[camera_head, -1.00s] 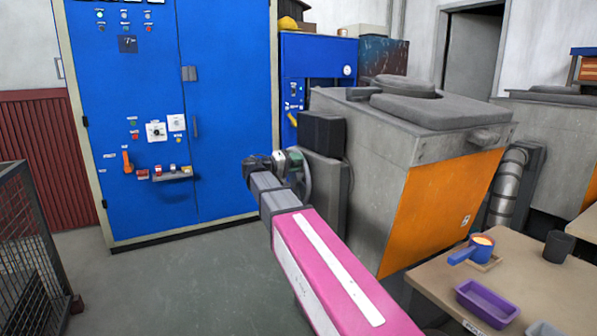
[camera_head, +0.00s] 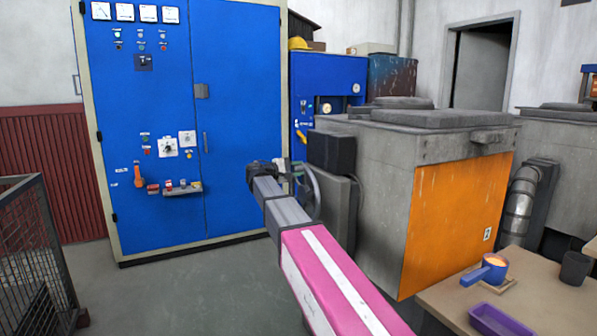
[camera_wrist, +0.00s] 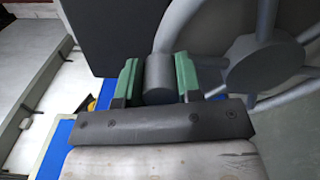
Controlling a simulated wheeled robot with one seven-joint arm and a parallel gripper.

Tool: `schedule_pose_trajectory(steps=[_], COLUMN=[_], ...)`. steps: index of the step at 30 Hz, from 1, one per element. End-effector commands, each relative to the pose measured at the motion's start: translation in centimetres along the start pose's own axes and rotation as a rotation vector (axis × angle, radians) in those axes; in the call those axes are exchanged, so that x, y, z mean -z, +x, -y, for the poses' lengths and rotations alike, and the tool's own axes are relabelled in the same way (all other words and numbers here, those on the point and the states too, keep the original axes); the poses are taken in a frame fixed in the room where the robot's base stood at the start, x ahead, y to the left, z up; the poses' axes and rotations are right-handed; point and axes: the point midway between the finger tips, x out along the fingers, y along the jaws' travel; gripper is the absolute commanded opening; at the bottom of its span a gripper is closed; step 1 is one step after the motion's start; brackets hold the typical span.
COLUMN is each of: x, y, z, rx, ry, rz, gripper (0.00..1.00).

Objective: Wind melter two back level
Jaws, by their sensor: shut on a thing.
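The near melter (camera_head: 375,190) is a grey box with an orange front panel and a dark lid. I cannot read a number on it. Its body looks about level. A grey spoked handwheel (camera_head: 315,193) is on its left side, partly hidden by my arm. My gripper (camera_head: 284,170) is at the wheel's rim. In the wrist view, its green-padded fingers (camera_wrist: 158,82) are shut on the wheel's dark round handle (camera_wrist: 158,72). The wheel's hub (camera_wrist: 262,62) shows to the right of the handle.
A blue control cabinet (camera_head: 235,110) stands behind my gripper. A mesh cage (camera_head: 35,250) is at the left. Another melter (camera_head: 565,140) stands behind. Open floor lies left of my arm.

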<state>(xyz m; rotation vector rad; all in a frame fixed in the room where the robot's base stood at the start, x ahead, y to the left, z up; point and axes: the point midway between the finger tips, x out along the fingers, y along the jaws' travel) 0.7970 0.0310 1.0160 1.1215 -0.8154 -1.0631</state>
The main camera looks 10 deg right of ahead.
Motion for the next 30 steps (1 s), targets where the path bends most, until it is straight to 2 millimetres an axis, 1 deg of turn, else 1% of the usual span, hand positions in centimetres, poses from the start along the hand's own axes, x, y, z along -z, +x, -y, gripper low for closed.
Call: schedule_pose_trajectory(steps=[14,15,17,26,30], x=[0.4,0.4,0.4,0.3,0.2], y=[0.1,0.1,0.1,-0.1,-1.1], z=[-0.2,-0.2,-0.2,-0.1,-0.1], rx=[-0.004,-0.004,-0.004,-0.001,-0.001], ry=[-0.016,-0.016,-0.015,-0.014,-0.014], rz=[-0.002,-0.002,-0.002,-0.001,-0.002], gripper=[0.0,0.39,0.58,0.58,0.58])
